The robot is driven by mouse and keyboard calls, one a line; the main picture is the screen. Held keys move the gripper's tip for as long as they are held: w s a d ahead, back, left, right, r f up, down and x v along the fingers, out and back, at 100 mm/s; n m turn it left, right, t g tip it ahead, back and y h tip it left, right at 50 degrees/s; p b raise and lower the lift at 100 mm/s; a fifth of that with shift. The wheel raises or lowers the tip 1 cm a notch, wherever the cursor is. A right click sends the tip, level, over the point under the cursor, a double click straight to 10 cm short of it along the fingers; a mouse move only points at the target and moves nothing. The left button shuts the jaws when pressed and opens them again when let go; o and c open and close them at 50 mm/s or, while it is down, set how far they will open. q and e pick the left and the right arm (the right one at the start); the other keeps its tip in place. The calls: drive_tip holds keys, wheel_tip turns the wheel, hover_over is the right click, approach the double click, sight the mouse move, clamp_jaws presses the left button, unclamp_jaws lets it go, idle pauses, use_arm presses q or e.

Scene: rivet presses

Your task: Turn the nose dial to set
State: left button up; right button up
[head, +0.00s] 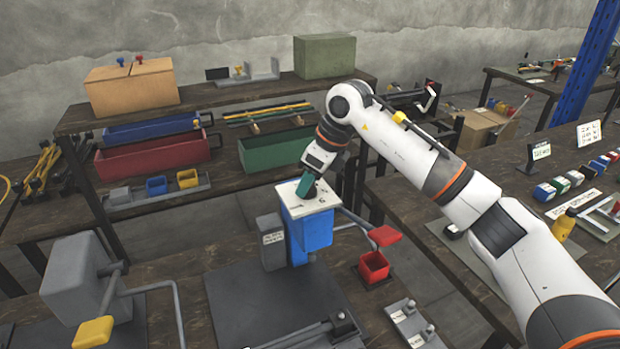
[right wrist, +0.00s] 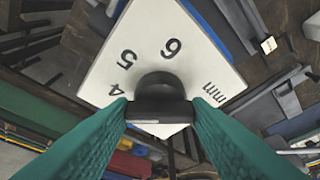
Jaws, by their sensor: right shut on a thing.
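The blue rivet press (head: 308,238) stands on the near bench with a white top plate (head: 318,202). In the right wrist view, the plate (right wrist: 185,60) carries the marks 4, 5, 6 and mm around the dark nose dial (right wrist: 162,92). My right gripper (head: 303,190) reaches down onto the plate from above. In the right wrist view, its green fingers (right wrist: 160,112) are shut on opposite sides of the dial. The fingers hide the dial in the head view. I cannot tell which number the dial points to. My left gripper is not in view.
A red-ended lever (head: 384,236) and a small red bin (head: 374,267) are at the press's right. A grey press (head: 80,275) with a yellow-ended lever stands at the left. Long red (head: 150,158) and green (head: 275,150) bins sit on the shelf behind.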

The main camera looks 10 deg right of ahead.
drive_tip(key=n+g, duration=0.1)
drive_tip(key=n, duration=0.3)
drive_tip(key=shift+w+r+y, duration=0.1)
drive_tip(key=shift+w+y, duration=0.05)
drive_tip(key=shift+y, duration=0.25)
drive_tip(key=n+g, duration=0.1)
drive_tip(key=n, duration=0.1)
drive_tip(key=n+g, duration=0.1)
drive_tip(key=n, duration=0.2)
drive_tip(key=shift+w+n+g, duration=0.1)
drive_tip(key=shift+n+g, duration=0.2)
drive_tip(key=o, duration=1)
drive_tip(key=b+v, duration=0.1)
drive_tip(key=v, duration=1.1)
drive_tip(key=shift+w, duration=0.1)
